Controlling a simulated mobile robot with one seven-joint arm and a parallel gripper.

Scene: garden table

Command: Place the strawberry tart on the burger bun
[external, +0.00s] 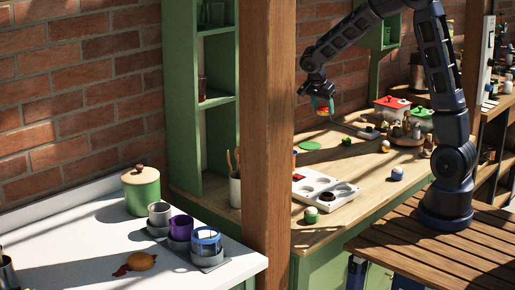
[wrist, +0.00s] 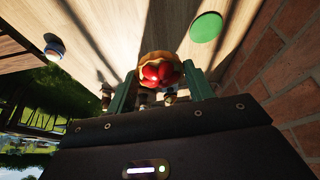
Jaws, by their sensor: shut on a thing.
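My gripper (external: 322,103) is raised above the wooden table near the brick wall. It is shut on the strawberry tart (wrist: 160,73), a tan crust with glossy red strawberries, held between two green fingers (wrist: 158,78) in the wrist view. The tart is a small red spot (external: 324,111) in the external view. A round orange-brown thing that looks like the burger bun (external: 141,261) lies on the white counter at lower left, on a dark red smear. The bun is far from my gripper and cannot be made out in the wrist view.
A wooden post (external: 268,130) stands between the white counter (external: 95,250) and the wooden table. Cups (external: 181,228) and a green lidded pot (external: 141,190) stand near the bun. A white tray (external: 325,188), green disc (wrist: 206,27) and small pots occupy the table.

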